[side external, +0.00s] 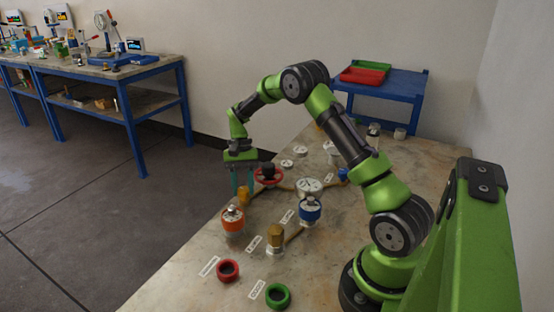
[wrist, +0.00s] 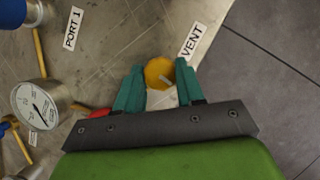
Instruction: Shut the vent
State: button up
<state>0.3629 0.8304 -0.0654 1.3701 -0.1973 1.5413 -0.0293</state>
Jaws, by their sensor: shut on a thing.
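The vent's yellow knob (wrist: 158,71) sits beside the label "VENT" (wrist: 192,40) in the wrist view. A pale bar shows across its top. My gripper (wrist: 160,84) has one teal finger on each side of the knob and is shut on it. In the side view my gripper (side external: 243,184) points down at the far left edge of the bench, with the yellow knob (side external: 243,197) low between its fingers. The fingers hide part of the knob, and its exact turn is hard to read there.
A red handwheel (side external: 268,174) stands close to the right of my gripper. A dial gauge (side external: 310,186), an orange-banded vessel (side external: 233,221) and a blue-banded vessel (side external: 310,211) stand nearby. Red (side external: 228,270) and green (side external: 277,295) rings lie at the front.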

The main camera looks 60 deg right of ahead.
jog(key=shift+n+g, duration=0.3)
jog(key=shift+n, duration=0.5)
jog(key=shift+h, duration=0.4)
jog(key=o, duration=1)
jog(key=shift+r, duration=0.1)
jog(key=v, duration=1.6)
jog(key=shift+w+d+r, duration=0.15)
jog(key=shift+r, duration=0.15)
